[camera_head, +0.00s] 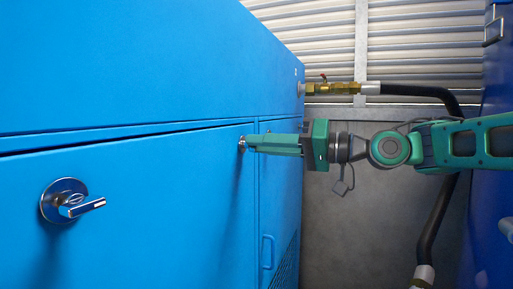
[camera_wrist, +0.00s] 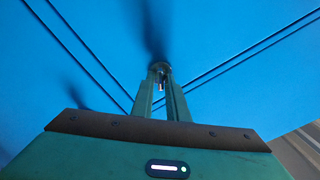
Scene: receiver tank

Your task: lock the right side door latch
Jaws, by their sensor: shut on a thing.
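The blue cabinet door (camera_head: 130,215) carries two round metal latches. The right latch (camera_head: 242,144) sits near the door's right edge, mostly hidden behind my gripper. My gripper (camera_head: 252,143) reaches in from the right and its fingers are closed around this latch's handle. In the wrist view the right latch (camera_wrist: 160,68) shows between the fingertips of my gripper (camera_wrist: 160,80), against the blue door. How far the handle is turned is hard to tell. The left latch (camera_head: 70,201) is free, its handle pointing right and slightly up.
A blue door handle (camera_head: 268,252) is on the panel below my gripper. Another dark blue unit (camera_head: 497,60) stands at the right.

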